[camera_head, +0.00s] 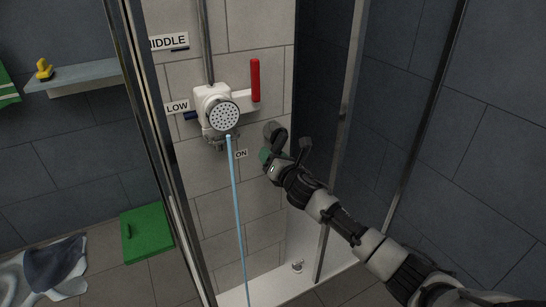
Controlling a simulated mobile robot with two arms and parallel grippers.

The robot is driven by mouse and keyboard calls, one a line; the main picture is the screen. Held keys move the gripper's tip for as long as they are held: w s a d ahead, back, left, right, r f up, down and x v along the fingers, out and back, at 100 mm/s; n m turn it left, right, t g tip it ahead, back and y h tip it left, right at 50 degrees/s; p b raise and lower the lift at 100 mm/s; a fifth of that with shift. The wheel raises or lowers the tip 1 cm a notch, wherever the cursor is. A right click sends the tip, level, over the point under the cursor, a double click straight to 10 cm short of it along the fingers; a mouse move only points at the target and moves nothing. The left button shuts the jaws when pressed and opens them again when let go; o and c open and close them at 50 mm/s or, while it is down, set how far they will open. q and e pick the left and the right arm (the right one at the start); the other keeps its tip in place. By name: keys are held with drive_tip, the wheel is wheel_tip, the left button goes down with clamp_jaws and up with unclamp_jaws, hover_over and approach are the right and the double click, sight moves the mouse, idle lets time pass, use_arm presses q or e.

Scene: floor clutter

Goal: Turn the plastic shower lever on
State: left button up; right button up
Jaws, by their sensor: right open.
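The shower lever has a white arm and an upright red handle (255,80). It sticks out to the right of the white shower unit (206,97) on the tiled wall. The round shower head (224,116) is in front of the unit. A light blue stream (237,210) runs straight down from just below the head. An ON label (241,154) is on the wall below and right of the head. My right gripper (287,143) is open and empty, below and right of the red handle and apart from it. My left gripper is not in view.
Metal-framed enclosure edges stand left (155,150) and right (344,120) of the shower. Outside, at left, are a shelf with a yellow duck (44,69), a green box (147,234) and cloths (55,268) on the floor.

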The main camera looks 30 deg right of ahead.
drive_tip(key=shift+s, duration=0.3)
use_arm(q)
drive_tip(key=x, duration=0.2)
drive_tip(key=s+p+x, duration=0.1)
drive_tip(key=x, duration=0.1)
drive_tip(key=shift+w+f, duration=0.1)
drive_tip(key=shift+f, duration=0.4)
use_arm(e)
drive_tip(key=s, duration=1)
drive_tip(key=shift+d, duration=0.2)
